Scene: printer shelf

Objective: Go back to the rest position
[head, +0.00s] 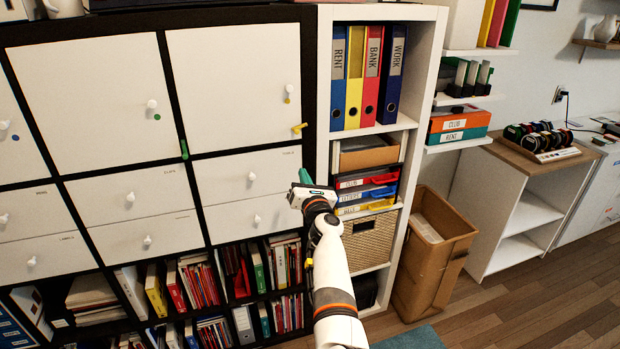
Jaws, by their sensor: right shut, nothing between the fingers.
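My right arm reaches up from the bottom of the head view. My right gripper (304,177) is shut with nothing between its fingers. It is in front of the border between the black-framed cabinet (309,90) and the white open shelf (424,70). In the picture it sits just right of the drawers marked with small labels. I cannot tell if it touches anything. My left gripper is not in view.
Binders (366,75) stand in the white shelf, with labelled trays (366,190) and a wicker basket (369,240) below. A cardboard bin (435,255) stands right of it, near a low white cabinet (520,210). Wooden floor (540,310) is clear at bottom right.

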